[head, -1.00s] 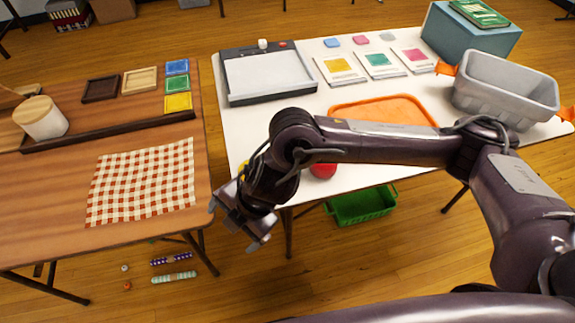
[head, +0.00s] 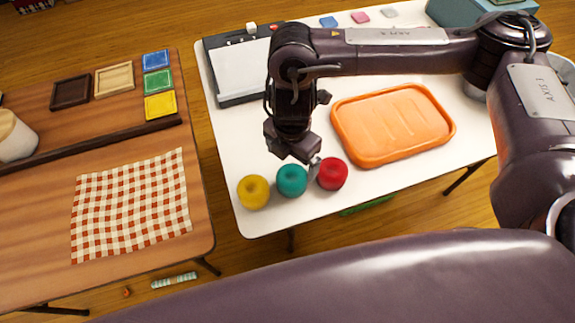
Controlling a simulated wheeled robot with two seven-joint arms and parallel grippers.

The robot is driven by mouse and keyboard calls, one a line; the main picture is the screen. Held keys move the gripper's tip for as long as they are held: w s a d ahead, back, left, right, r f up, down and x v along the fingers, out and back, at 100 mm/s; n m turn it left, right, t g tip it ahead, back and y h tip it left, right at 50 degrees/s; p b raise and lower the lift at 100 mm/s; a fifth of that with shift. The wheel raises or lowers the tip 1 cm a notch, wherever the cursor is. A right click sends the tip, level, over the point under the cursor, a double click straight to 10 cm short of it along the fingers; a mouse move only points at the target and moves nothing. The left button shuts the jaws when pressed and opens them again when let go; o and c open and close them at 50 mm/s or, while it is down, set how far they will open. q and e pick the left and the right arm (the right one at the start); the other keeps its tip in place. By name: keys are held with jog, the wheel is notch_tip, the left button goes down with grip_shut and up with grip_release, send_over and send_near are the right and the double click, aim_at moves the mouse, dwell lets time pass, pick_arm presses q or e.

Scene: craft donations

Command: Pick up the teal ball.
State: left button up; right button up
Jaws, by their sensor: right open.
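The teal ball (head: 292,180) rests on the white table near its front edge. It sits between a yellow ball (head: 253,192) on the left and a red ball (head: 332,173) on the right. My right gripper (head: 294,156) is above and just behind the teal ball in the picture, pointing down. It is open and holds nothing that I can see. One finger shows near the red ball; whether it touches is unclear. My left gripper is not in view.
An orange tray (head: 392,125) lies to the right of the balls on the white table (head: 230,140). A paper trimmer (head: 240,75) is behind, partly hidden by my arm. A wooden table (head: 40,205) with a checked cloth (head: 132,207) stands at left, across a gap.

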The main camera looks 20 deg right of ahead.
aim_at(291, 176)
jog(key=f, duration=0.1)
jog(key=s+f, duration=0.1)
jog(key=f, duration=0.2)
jog(key=f+b, duration=0.1)
jog(key=f, duration=0.1)
jog(key=shift+s+a+f, duration=0.2)
jog(key=shift+f, duration=0.35)
jog(key=shift+w, duration=0.1)
jog(key=c, duration=1)
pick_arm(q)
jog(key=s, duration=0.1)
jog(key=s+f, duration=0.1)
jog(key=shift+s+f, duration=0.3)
pick_arm(e)
jog(key=shift+c, duration=0.2)
jog(key=shift+r, duration=0.15)
